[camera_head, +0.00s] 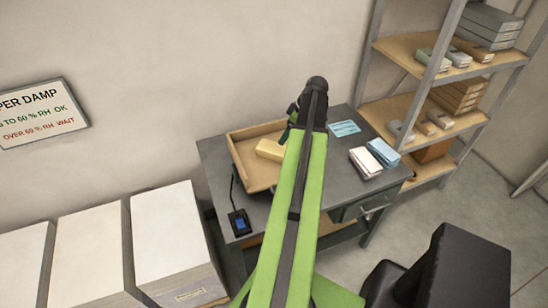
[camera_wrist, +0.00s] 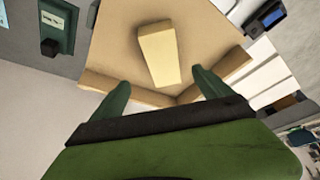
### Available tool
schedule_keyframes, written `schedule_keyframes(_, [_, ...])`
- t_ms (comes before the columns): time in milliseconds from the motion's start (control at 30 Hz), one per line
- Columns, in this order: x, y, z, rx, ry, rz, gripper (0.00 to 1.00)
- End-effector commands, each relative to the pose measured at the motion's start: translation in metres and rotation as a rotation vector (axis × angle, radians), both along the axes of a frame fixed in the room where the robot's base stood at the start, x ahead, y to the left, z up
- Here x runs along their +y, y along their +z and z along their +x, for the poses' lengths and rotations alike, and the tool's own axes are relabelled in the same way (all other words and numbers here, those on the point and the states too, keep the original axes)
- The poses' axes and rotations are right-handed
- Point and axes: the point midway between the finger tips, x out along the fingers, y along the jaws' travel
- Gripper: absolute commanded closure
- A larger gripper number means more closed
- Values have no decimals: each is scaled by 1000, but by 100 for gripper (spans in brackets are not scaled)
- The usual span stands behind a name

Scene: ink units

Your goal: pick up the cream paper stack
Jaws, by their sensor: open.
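The cream paper stack (camera_head: 270,149) is a pale yellow block lying in a shallow wooden tray (camera_head: 249,171) on the grey desk. In the wrist view the cream paper stack (camera_wrist: 160,54) lies on the bare tray floor, ahead of my gripper. My gripper (camera_wrist: 160,88) is open and empty, with its two green fingers apart and the stack beyond them, between their lines. In the head view my green arm reaches over the desk and hides part of the tray's right side; my gripper is mostly hidden there.
On the grey desk (camera_head: 337,179) are a blue card (camera_head: 344,128), white and blue paper stacks (camera_head: 374,158) at right, and a small black device (camera_head: 239,222) at front left. Shelves (camera_head: 400,46) with boxes stand at right. Large white paper piles (camera_head: 172,231) stand at left.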

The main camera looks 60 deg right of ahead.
Motion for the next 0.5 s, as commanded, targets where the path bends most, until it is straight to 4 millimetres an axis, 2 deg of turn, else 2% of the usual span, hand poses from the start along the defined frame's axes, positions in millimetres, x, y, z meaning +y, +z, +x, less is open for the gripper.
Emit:
schedule_keyframes(33, [1,-24,5,0,1,1,11])
schedule_keyframes(300, [5,-75,28,1,2,1,11])
schedule_keyframes(500, [6,-76,32,1,0,1,11])
